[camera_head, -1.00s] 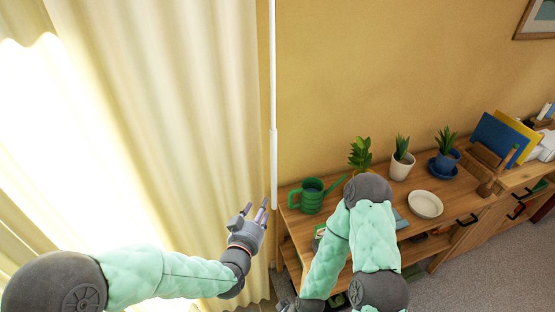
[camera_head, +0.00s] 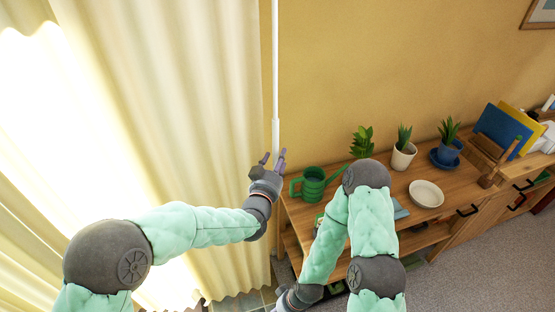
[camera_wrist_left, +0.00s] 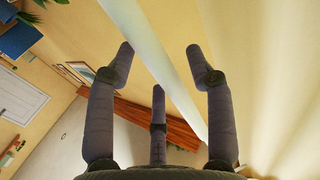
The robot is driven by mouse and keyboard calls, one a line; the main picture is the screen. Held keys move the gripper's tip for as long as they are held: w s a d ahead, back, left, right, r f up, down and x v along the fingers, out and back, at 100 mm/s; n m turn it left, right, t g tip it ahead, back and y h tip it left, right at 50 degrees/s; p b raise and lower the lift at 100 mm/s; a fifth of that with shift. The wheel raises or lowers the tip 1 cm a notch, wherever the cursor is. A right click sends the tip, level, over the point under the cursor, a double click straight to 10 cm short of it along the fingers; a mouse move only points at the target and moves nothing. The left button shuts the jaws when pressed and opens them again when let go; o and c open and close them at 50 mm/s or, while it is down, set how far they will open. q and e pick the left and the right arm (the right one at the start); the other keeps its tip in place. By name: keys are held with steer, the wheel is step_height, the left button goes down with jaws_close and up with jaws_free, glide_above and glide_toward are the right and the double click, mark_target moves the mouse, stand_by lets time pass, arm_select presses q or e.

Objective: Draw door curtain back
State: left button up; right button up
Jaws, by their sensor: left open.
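The pale yellow curtain (camera_head: 170,110) hangs in folds across the bright opening at the left. A thin white rod (camera_head: 275,60) with a thicker lower handle hangs at the curtain's right edge. My left gripper (camera_head: 272,157) is open at the lower end of this rod. In the left wrist view, the rod (camera_wrist_left: 160,60) runs between the spread fingers (camera_wrist_left: 160,80), and the curtain (camera_wrist_left: 285,90) is at the right. I cannot tell whether a finger touches the rod. My right gripper (camera_head: 286,300) is low at the bottom edge, partly cut off.
A wooden sideboard (camera_head: 445,205) stands along the yellow wall to the right. A green watering can (camera_head: 312,186), potted plants (camera_head: 403,155) and a white bowl (camera_head: 426,193) stand on it. The can is close to the left gripper.

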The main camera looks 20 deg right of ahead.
arm_select(q)
steer(key=shift+w+d, duration=0.2)
steer(key=shift+w, duration=0.15)
jaws_close()
